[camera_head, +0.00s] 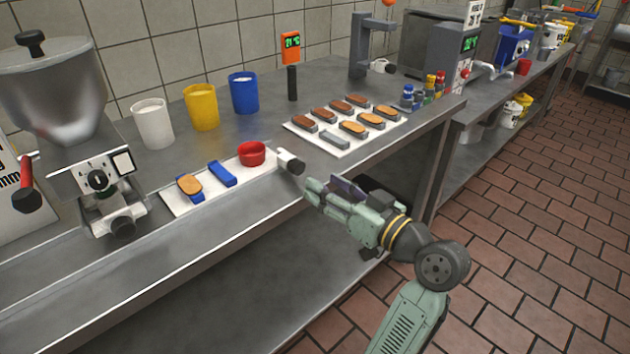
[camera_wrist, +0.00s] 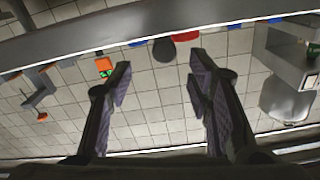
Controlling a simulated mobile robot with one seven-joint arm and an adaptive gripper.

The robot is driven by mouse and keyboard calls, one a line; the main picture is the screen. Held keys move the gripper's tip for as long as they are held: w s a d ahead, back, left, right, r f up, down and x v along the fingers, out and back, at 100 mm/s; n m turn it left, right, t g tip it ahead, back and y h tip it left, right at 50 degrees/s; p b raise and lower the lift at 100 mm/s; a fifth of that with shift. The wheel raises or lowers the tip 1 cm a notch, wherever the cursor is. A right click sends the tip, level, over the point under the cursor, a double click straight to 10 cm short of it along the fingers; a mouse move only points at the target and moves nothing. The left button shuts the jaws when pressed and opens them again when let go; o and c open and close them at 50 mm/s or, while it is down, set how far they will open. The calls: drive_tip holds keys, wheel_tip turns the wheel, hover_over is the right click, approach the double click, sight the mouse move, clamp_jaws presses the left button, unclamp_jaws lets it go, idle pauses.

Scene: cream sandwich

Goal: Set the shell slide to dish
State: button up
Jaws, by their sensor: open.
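A white slide plate (camera_head: 212,201) lies near the front of the steel counter, apparently the shell slide. It carries a blue holder with a tan shell (camera_head: 189,186), an empty-looking blue holder (camera_head: 222,174) and a red dish (camera_head: 251,153). A white and black knob (camera_head: 290,161) is at its right end. The filling machine (camera_head: 97,175) with its hopper stands left of the plate, and its outlet is not over the dish. My gripper (camera_head: 318,188) is open and empty, just in front of and below the knob, apart from it. Its spread fingers (camera_wrist: 159,62) show in the wrist view.
A white tray (camera_head: 345,151) of several brown and tan shells lies to the right. White, yellow and blue cups (camera_head: 244,92) stand behind the plate. Small bottles (camera_head: 420,92) are near the right counter edge.

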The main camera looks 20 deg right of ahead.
sight(300, 171)
drive_tip(key=shift+s+d, duration=0.2)
drive_tip(key=shift+s, duration=0.35)
drive_tip(key=p+x, duration=0.1)
drive_tip(key=x, duration=0.3)
drive_tip(key=p+x, duration=0.1)
drive_tip(key=x, duration=0.4)
drive_tip(key=shift+a, duration=0.3)
drive_tip(key=shift+c, duration=0.6)
clamp_jaws()
